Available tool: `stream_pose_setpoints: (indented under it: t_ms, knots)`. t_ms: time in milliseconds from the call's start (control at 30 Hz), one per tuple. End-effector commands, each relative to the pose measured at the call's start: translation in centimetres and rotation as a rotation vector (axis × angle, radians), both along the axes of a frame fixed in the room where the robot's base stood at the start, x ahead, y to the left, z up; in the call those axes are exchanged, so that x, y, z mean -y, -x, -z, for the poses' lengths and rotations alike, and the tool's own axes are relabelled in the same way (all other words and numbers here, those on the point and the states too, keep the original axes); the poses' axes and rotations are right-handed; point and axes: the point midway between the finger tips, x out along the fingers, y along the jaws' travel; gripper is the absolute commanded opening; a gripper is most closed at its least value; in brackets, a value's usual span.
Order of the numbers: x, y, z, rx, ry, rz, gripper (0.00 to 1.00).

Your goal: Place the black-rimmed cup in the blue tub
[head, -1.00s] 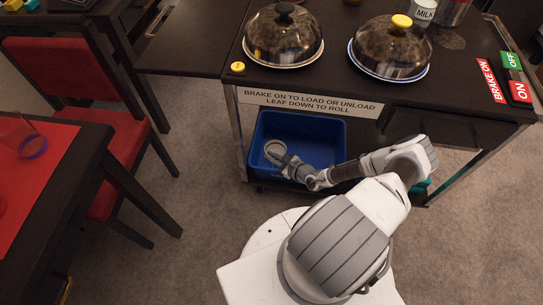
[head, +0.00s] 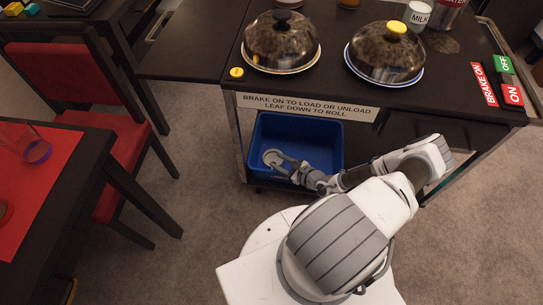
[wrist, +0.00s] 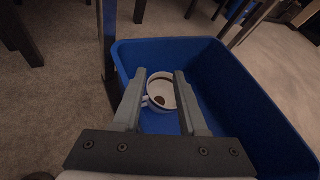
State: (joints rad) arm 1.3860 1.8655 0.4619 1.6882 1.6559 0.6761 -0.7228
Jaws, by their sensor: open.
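The blue tub (head: 318,135) stands on the low shelf of the trolley, and its walls also show in the wrist view (wrist: 232,75). A pale cup (wrist: 161,92) with a dark rim and a brown spot inside is within the tub's walls. It appears as a small grey-white round shape in the head view (head: 270,157). My gripper (head: 281,161) reaches into the tub's left part. In the wrist view its fingers (wrist: 160,73) are open, one on each side of the cup. I cannot tell whether they touch it, or whether the cup rests on the tub floor.
The trolley top (head: 300,90) overhangs the tub and carries two domed plates (head: 281,40) (head: 386,52). A metal trolley leg (head: 236,135) stands left of the tub. A red chair (head: 110,135) and a dark table (head: 75,165) are at left. Carpet is clear around my base.

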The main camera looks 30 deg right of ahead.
Motion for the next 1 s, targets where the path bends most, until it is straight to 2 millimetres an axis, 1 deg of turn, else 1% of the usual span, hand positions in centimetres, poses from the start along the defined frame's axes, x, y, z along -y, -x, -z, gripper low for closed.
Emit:
stream_pose_setpoints:
  t_ms: [33, 100, 200, 333, 500, 1000]
  knots:
    - [0.5, 1.1, -0.9, -0.003, 0.000, 0.002, 0.42]
    - [1.0, 2.4, -1.4, -0.001, 0.001, 0.001, 0.42]
    - [1.5, 4.0, -2.0, -0.001, 0.001, 0.001, 0.42]
    - [2.0, 5.3, -2.5, -0.002, -0.001, 0.002, 0.42]
    - [2.2, 6.0, -2.7, 0.000, -0.001, 0.000, 0.42]
    - [2.2, 6.0, -2.7, 0.000, -0.001, 0.000, 0.42]
